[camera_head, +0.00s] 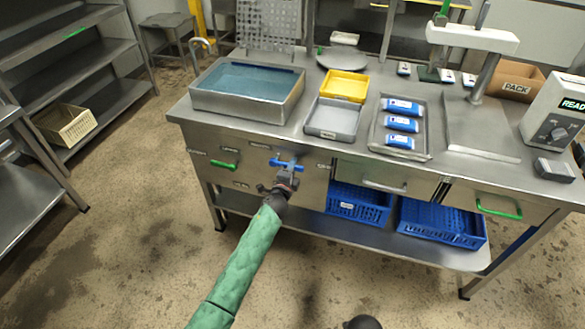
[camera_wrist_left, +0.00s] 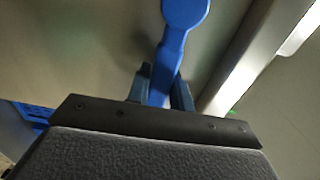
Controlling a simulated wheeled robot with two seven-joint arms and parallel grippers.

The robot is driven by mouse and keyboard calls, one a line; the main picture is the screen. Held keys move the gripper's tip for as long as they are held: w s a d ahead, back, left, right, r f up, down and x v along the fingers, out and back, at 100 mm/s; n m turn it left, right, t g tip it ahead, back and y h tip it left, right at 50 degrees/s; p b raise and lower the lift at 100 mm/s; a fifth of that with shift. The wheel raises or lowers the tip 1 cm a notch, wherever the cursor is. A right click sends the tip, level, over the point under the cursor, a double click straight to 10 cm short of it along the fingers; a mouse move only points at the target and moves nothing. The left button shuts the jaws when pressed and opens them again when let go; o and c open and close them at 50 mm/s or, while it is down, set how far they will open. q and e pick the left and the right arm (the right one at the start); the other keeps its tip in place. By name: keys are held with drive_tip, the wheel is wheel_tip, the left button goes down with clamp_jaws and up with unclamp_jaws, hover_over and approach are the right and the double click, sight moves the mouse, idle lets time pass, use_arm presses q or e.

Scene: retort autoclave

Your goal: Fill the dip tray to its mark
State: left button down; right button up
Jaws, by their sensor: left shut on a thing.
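The dip tray (camera_head: 245,107) is a wide steel tray on the left end of the bench top, with blue-green liquid in it. Its fill mark cannot be made out. A blue lever handle (camera_head: 287,163) sits on the bench's front panel below the tray. My left gripper (camera_head: 287,172) is at this handle. In the left wrist view the fingers (camera_wrist_left: 160,92) are shut on the blue handle (camera_wrist_left: 180,30), one on each side of its narrow part.
A green handle (camera_head: 224,166) is on the panel left of the blue one. A yellow tray (camera_head: 344,85), a grey tray (camera_head: 333,119) and a tray of blue packs (camera_head: 401,125) stand on the bench.

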use_arm(q)
drive_tip(key=c, duration=1.2)
unclamp_jaws()
drive_tip(key=shift+c, duration=0.2)
drive_tip(key=shift+s+a, duration=0.1)
drive_tip(key=shift+s, duration=0.15)
drive_tip(key=b+v, duration=0.1)
drive_tip(key=v, duration=0.6)
drive_tip(key=shift+s, duration=0.15)
use_arm(e)
drive_tip(key=r, duration=0.5)
drive_tip(key=shift+s+a+r, duration=0.1)
drive_tip(key=shift+s, duration=0.15)
use_arm(q)
drive_tip(key=shift+r, duration=0.1)
use_arm(e)
drive_tip(key=shift+w, duration=0.1)
